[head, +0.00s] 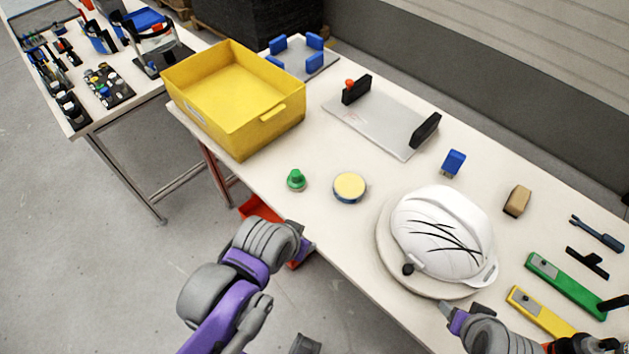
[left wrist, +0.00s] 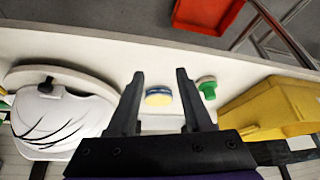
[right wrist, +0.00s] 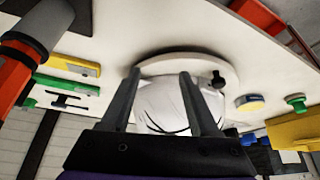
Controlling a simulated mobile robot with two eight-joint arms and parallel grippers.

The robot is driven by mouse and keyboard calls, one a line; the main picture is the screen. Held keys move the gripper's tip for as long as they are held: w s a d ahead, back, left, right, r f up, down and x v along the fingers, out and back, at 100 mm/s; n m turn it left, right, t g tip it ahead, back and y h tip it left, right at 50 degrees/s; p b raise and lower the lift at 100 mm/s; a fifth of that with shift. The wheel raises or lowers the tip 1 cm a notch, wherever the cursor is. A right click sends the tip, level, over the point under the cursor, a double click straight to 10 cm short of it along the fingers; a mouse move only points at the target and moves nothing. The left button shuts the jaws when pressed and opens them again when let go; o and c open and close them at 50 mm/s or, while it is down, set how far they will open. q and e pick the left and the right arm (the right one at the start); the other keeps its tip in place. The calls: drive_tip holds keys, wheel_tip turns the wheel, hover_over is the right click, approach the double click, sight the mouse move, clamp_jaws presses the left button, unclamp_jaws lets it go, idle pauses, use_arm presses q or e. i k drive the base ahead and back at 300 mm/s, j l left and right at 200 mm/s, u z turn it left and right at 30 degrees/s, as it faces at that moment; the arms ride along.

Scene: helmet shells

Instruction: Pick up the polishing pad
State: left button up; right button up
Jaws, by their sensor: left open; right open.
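The polishing pad appears to be the round pale-yellow disc with a blue rim (head: 349,186), lying flat on the table left of the white helmet shell (head: 440,228). In the left wrist view the pad (left wrist: 158,96) shows between the fingers of my left gripper (left wrist: 160,74), which is open and empty, apart from the pad. In the head view my left arm ends off the table's front edge, and its fingers cannot be made out. My right gripper (right wrist: 160,72) is open and empty, facing the helmet. The pad (right wrist: 249,103) also shows right of it.
A green knobbed piece (head: 296,180) stands left of the pad, with a yellow bin (head: 235,132) behind it. The helmet rests on a round stand (head: 390,252). A clear plate with black handles (head: 375,122) lies behind. Green (head: 565,284) and yellow tools (head: 538,312) lie right.

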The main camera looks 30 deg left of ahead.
sight(296, 182)
drive_tip(key=j+z, duration=0.25)
drive_tip(key=k+j+z, duration=0.1)
drive_tip(key=j+z, duration=0.15)
drive_tip(key=j, duration=0.2)
drive_tip(key=k+j+z, duration=0.15)
drive_tip(key=j+z, duration=0.15)
drive_tip(key=k+j+z, duration=0.1)
drive_tip(key=j+z, duration=0.15)
drive_tip(key=j, duration=0.15)
